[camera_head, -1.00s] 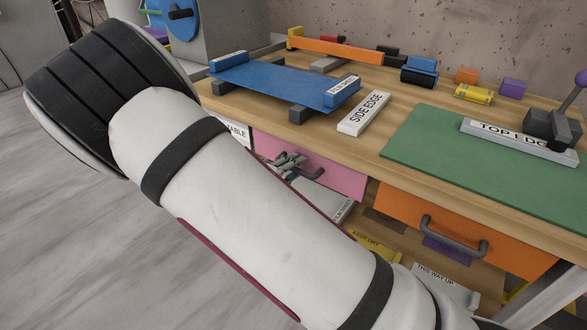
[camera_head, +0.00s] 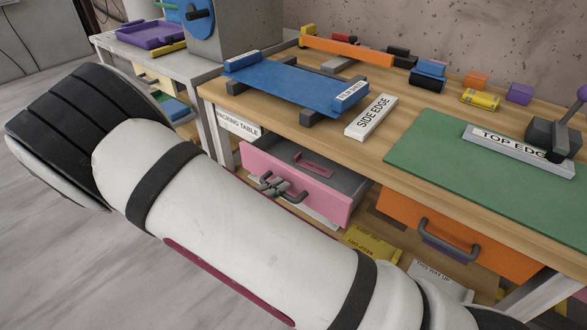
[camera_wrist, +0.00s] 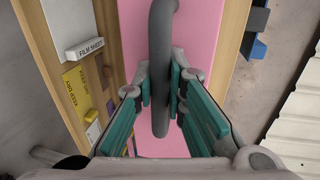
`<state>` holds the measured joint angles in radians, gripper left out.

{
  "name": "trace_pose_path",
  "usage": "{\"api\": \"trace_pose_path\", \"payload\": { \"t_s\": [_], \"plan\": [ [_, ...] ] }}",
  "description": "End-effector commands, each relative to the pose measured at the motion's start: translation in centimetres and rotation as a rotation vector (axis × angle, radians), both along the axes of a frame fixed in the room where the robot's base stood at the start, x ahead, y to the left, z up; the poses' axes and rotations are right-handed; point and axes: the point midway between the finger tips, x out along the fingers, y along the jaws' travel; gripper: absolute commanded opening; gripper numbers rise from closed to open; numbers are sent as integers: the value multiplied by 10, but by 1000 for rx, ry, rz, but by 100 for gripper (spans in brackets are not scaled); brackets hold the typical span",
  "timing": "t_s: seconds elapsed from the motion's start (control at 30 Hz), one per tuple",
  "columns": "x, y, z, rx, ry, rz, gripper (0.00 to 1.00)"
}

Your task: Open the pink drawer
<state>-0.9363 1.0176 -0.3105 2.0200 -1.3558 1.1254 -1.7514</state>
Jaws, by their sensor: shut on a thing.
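The pink drawer (camera_head: 322,198) under the packing table is pulled part way out in the head view, and its grey interior shows. A dark red piece (camera_head: 314,165) lies inside it. In the wrist view, the pink drawer front (camera_wrist: 205,25) fills the middle, with its grey bar handle (camera_wrist: 160,50) running up and down the picture. My gripper (camera_wrist: 161,98) has its teal-padded fingers on both sides of the handle and is shut on it. In the head view, my gripper (camera_head: 272,184) is at the drawer front, partly hidden by my arm.
An orange drawer (camera_head: 455,232) with a dark handle sits shut to the right. The tabletop holds a blue panel (camera_head: 285,82), a green mat (camera_head: 450,155) and several small blocks. Open floor (camera_head: 60,240) lies at the left front.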

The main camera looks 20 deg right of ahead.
Motion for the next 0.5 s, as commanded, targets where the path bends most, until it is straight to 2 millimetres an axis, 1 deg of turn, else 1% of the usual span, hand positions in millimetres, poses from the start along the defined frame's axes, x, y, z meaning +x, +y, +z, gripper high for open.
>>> {"api": "trace_pose_path", "payload": {
  "t_s": [0.03,0.2,0.3,0.5],
  "plan": [
    [-9,11,2,2,3,3,0],
    [-31,42,1,1,3,1,0],
    [-42,57,0,1,3,1,0],
    [-56,77,0,0,2,-1,0]
  ]
}}
